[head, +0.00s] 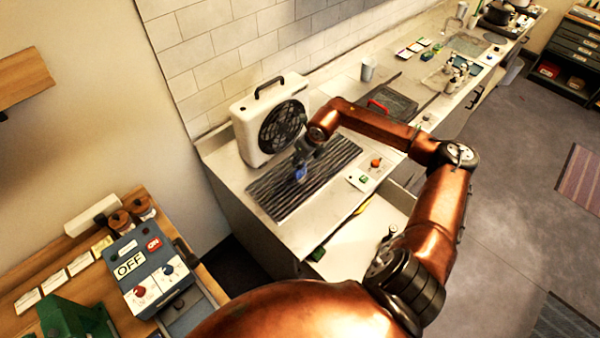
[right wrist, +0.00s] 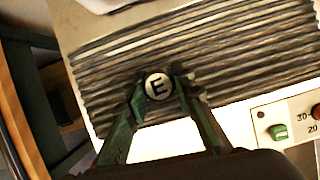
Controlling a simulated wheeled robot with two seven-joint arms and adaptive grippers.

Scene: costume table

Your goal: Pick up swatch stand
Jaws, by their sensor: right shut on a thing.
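My right gripper (head: 303,163) is over the dark ridged mat (head: 270,193) on the counter, in front of the white fan unit. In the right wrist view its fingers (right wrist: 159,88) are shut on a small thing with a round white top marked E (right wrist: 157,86). A bit of blue (head: 301,174) shows at the fingertips in the head view. I cannot tell whether this held thing is the swatch stand, or whether it touches the mat. No other thing is clearly a swatch stand. My left gripper is not in view.
The white fan unit (head: 257,138) stands behind the mat. A panel with green and orange knobs (head: 371,171) is to its right. An open drawer (head: 352,246) juts out below the counter. A blue control box marked OFF (head: 150,273) is on the wooden table at lower left.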

